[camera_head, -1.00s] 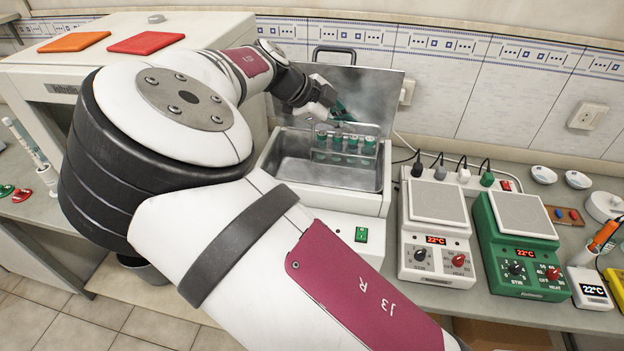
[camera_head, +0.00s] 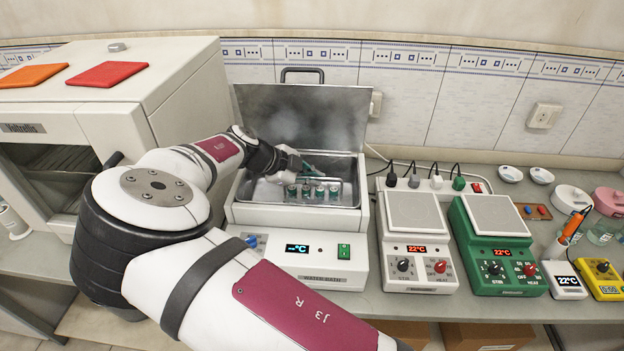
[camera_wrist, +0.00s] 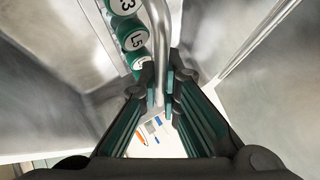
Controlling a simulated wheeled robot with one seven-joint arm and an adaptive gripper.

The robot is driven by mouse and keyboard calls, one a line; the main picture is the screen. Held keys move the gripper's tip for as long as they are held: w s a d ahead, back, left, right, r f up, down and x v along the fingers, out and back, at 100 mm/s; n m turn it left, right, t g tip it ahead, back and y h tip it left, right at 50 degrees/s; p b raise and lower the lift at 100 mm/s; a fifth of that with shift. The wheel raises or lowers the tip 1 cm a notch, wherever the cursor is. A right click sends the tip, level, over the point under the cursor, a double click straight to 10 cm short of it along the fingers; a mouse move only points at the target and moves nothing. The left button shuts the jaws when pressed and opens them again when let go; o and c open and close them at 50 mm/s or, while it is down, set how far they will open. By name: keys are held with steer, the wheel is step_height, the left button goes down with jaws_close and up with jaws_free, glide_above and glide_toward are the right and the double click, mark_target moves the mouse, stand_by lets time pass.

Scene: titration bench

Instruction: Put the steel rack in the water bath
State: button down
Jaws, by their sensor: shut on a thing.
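The steel rack (camera_head: 343,191) holds several green-capped vials and is inside the open basin of the water bath (camera_head: 318,275) in the head view. Whether it touches the basin floor cannot be told. My gripper (camera_head: 303,166) is above the rack, at the back of the basin. In the wrist view my gripper (camera_wrist: 168,88) is shut on the rack's steel handle (camera_wrist: 158,40), which runs between the fingers. The numbered green vial caps (camera_wrist: 133,38) show beside the handle. My wrist hides part of the basin's left side.
The bath's raised lid (camera_head: 310,115) stands behind the gripper. A white oven (camera_head: 130,95) is at the left. A white stirrer (camera_head: 413,250) and a green stirrer (camera_head: 495,250) stand close at the right. A power strip (camera_head: 435,184) with cables lies behind them.

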steer(key=shift+f, duration=0.2)
steer(key=c, duration=2.2)
jaws_free()
steer(key=shift+f, duration=0.15)
steer(key=o, duration=0.4)
